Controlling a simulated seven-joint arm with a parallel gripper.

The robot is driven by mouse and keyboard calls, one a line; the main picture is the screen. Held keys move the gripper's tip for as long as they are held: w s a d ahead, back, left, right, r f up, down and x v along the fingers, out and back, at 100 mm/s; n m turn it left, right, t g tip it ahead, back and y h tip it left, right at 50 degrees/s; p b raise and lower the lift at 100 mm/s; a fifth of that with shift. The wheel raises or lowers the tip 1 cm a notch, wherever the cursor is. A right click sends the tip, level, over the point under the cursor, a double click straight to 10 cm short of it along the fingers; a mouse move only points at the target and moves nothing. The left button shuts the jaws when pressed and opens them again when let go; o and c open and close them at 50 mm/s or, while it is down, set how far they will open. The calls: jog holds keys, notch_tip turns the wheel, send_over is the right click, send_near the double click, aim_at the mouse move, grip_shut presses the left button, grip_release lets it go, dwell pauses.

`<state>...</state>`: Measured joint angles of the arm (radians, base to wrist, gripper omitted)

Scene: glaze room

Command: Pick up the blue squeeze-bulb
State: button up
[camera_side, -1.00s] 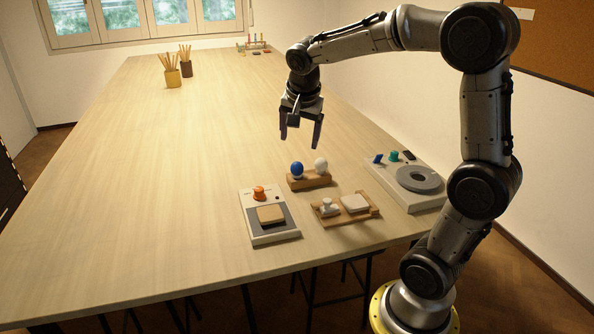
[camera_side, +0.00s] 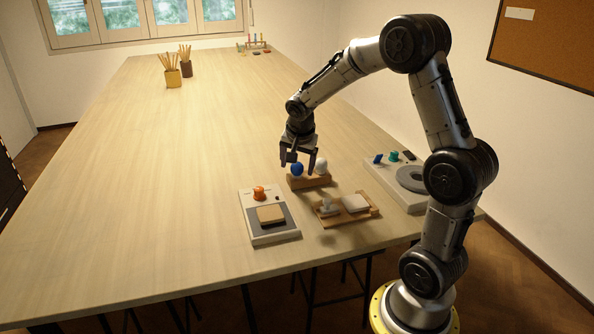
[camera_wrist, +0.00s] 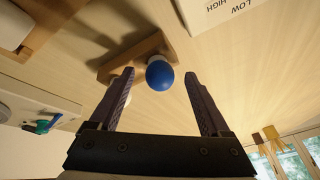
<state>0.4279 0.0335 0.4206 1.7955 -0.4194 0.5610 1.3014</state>
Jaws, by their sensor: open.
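The blue squeeze-bulb (camera_side: 297,170) stands in a wooden rack (camera_side: 309,184) on the table, to the left of a white bulb (camera_side: 321,167). My gripper (camera_side: 298,163) is low at the rack, its fingers close around the blue bulb's place in the side view. In the wrist view the blue bulb (camera_wrist: 159,74) lies ahead, between the two spread fingertips (camera_wrist: 159,73), with a gap on each side. The fingers do not touch it there.
In front of the rack is a wooden tray (camera_side: 328,220) with a white stamp-like piece and a white block. Left of it is a device with an orange knob (camera_side: 258,192). A grey-disc device (camera_side: 410,178) stands right. The table's left is clear.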

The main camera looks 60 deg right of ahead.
jog(key=shift+w+d+f, duration=0.1)
jog(key=shift+d+f, duration=0.05)
jog(key=shift+f, duration=0.25)
jog(key=shift+c, duration=0.2)
jog(key=c, duration=0.8)
jog(key=shift+o, duration=0.2)
jog(key=shift+r, duration=0.1)
